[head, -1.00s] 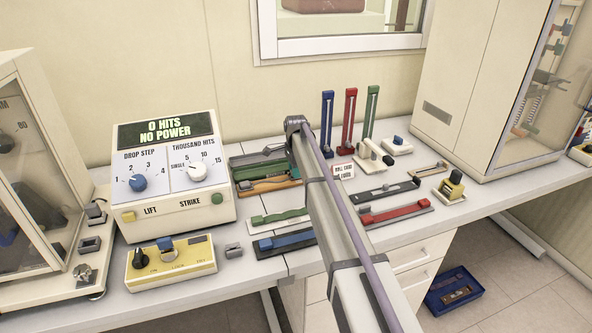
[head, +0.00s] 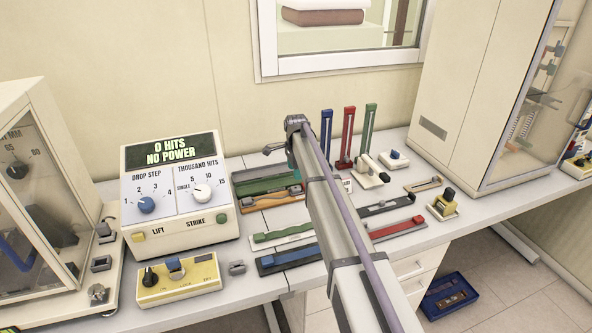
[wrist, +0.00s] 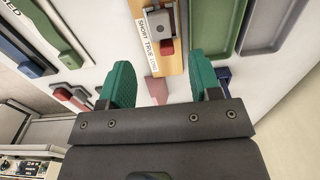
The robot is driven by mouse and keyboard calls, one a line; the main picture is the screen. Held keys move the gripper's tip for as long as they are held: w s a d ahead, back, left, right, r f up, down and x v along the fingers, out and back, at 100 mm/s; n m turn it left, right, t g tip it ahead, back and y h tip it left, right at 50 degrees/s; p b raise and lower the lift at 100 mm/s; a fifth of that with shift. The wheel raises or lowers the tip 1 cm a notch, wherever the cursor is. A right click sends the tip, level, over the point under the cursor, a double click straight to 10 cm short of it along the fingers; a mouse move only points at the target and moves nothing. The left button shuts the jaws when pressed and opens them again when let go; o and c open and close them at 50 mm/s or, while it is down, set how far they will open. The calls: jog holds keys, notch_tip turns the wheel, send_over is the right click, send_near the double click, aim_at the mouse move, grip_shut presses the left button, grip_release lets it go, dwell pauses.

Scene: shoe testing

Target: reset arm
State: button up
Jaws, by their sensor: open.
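In the wrist view an orange gauge (wrist: 148,48) with a grey block and a red piece lies beyond the fingertips. A white label on it reads "SHORT TRUE LONG". Part of the bench is hidden behind my arm.
A control box (head: 178,190) reading "0 HITS NO POWER" stands left, with a yellow switch box (head: 180,280) before it. Glass-fronted cabinets stand at both sides. Blue, red and green upright gauges (head: 348,138) stand behind my arm. A blue tray (head: 452,297) is on the floor.

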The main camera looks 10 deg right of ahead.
notch_tip(320, 180, up, 3)
jog(key=shift+f+p, duration=0.1)
jog(key=shift+p, duration=0.45)
jog(key=shift+w, duration=0.1)
jog(key=s+a+n, duration=0.2)
jog(key=s+n, duration=1.4)
jog(key=s, duration=2.5)
jog(key=shift+f+n+b, duration=0.3)
